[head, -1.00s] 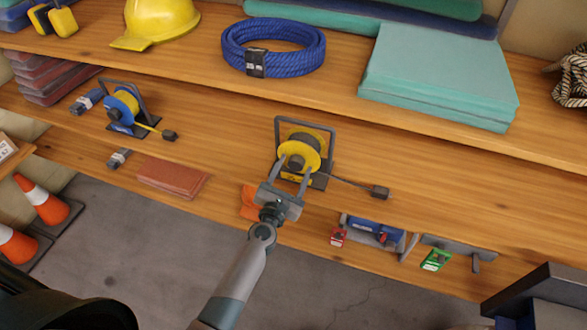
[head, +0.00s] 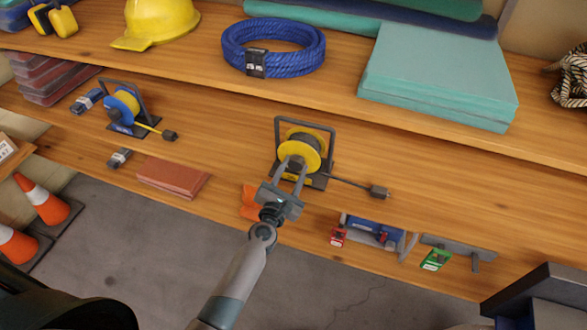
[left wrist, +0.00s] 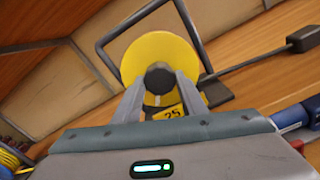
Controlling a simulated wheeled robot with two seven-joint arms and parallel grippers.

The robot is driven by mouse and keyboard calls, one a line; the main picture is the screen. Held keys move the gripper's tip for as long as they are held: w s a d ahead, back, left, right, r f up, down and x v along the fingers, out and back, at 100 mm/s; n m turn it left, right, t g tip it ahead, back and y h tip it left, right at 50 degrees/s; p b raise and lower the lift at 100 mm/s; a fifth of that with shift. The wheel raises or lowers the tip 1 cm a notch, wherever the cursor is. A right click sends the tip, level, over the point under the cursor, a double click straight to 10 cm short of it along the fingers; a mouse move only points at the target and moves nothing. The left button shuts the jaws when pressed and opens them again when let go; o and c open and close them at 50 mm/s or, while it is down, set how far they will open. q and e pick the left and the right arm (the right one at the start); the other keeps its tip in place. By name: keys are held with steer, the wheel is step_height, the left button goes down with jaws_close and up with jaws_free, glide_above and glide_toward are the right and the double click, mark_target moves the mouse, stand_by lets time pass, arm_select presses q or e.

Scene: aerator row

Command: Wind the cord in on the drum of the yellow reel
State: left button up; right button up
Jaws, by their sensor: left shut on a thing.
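The yellow reel (head: 311,147) stands on the lower shelf in a dark frame with a looped handle. Its yellow drum face also shows in the left wrist view (left wrist: 160,57), with a dark round knob (left wrist: 160,78) at the centre. My left gripper (head: 294,163) is shut on this knob, one finger on each side. A dark cord (head: 350,184) runs out to the right from the reel and ends in a dark plug block (head: 379,192) lying on the shelf. The fingers hide part of the drum's lower face. My right gripper is not in view.
A blue reel (head: 124,107) with yellow cord stands to the left. Orange-brown sheets (head: 172,178) lie near the shelf's front edge. A blue tool (head: 374,232) and a green-tagged item (head: 435,259) lie right of my arm. The upper shelf holds a blue rope coil (head: 273,48).

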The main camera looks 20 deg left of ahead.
arm_select(q)
steer(key=m, duration=0.3)
steer(key=shift+m+p, duration=0.3)
steer(key=shift+m, duration=0.1)
steer(key=m, duration=0.3)
steer(key=shift+a+r+m+p, duration=0.1)
steer(key=shift+m+p, duration=0.3)
steer(key=m+p, duration=0.1)
steer(key=m, duration=0.3)
steer(key=m+p, duration=0.1)
steer(key=m, duration=0.3)
steer(key=shift+r, duration=0.1)
steer(key=m, duration=0.3)
steer(key=shift+m+p, duration=0.3)
steer(key=shift+p, duration=0.1)
steer(key=m, duration=0.3)
steer(key=shift+m+p, duration=0.3)
steer(key=shift+p, duration=0.05)
steer(key=m, duration=0.6)
steer(key=shift+p, duration=0.35)
steer(key=o, duration=1.1)
steer(key=shift+c, duration=0.2)
